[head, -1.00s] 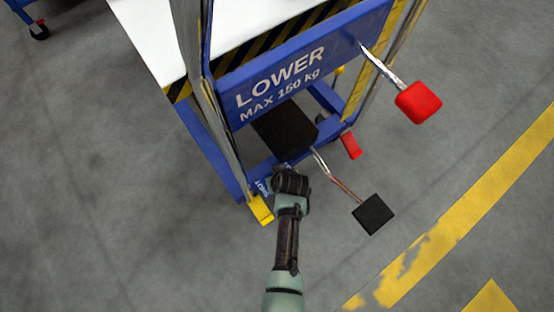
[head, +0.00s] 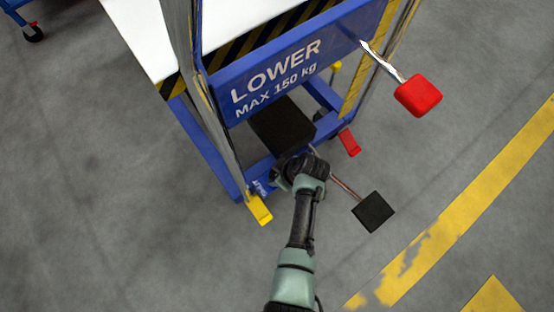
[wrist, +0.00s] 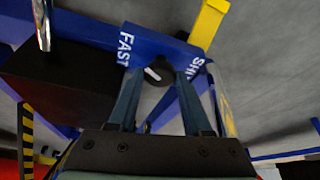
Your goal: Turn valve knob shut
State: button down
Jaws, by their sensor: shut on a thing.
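The valve knob (wrist: 157,71) is a black round knob with a white mark, on the blue base beam of the lift cart. It sits between the white words "FAST" (wrist: 125,49) on its left and "SHUT" (wrist: 196,69), partly hidden, on its right in the wrist view. The white mark lies on the side of the knob toward "FAST". My gripper (wrist: 160,80) has its two fingers on either side of the knob, shut on it. In the head view my gripper (head: 281,178) reaches down to the beam and hides the knob.
A black pedal (head: 373,212) on a metal rod is close to the right of my wrist. A red padded lever (head: 418,95) sticks out higher up. A yellow foot (head: 259,209) is left of my gripper. The blue "LOWER" panel (head: 285,75) stands above.

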dwell(0.3)
jog(key=shift+c, duration=1.8)
grip_release()
jog(key=p+v, duration=0.7)
jog(key=v, duration=0.6)
